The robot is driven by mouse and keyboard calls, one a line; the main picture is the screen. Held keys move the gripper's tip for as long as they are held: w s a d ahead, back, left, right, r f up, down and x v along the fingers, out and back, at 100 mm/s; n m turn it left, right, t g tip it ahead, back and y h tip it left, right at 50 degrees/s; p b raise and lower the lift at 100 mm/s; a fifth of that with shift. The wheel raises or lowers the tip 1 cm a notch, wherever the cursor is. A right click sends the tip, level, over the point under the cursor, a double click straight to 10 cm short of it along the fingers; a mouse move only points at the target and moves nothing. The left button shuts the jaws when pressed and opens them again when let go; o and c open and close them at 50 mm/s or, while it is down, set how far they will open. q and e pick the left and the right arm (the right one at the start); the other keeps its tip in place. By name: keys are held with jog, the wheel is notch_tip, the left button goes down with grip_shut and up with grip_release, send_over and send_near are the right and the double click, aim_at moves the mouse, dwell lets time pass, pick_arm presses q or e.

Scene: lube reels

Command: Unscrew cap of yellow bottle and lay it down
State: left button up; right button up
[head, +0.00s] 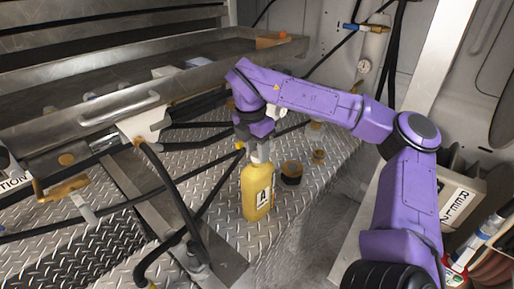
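The yellow bottle (256,192) stands upright on the diamond-plate floor, with a white label marked "A" on its front. My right gripper (260,158), at the end of the purple arm, points down directly over the bottle's top. Its grey fingers are at the bottle's neck and hide the cap. I cannot make out whether they are closed on the cap or only around it. My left gripper does not show.
A dark, open-looking round container (291,172) stands just right of the bottle, with a smaller one (319,156) beyond it. Black hoses (172,190) and a metal beam (150,205) lie to the left. A metal tray (120,108) overhangs the back left.

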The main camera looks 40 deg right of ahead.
jog(key=n+p, duration=0.1)
jog(key=n, duration=0.1)
jog(key=shift+r+n, duration=0.2)
jog(key=shift+n, duration=0.2)
jog(key=shift+n+t+p, duration=0.3)
jog(key=shift+n+t, duration=0.1)
jog(key=shift+n, duration=0.3)
jog(key=shift+s+f+n, duration=0.1)
jog(key=shift+n, duration=0.3)
jog(key=shift+f, duration=0.1)
jog(key=n+p, duration=0.2)
jog(key=n, duration=0.1)
jog(key=shift+r, duration=0.25)
jog(key=shift+f+n+t+y+p, duration=0.15)
jog(key=shift+n+t+y+p, duration=0.2)
jog(key=shift+n, duration=0.65)
jog(key=shift+f, duration=0.15)
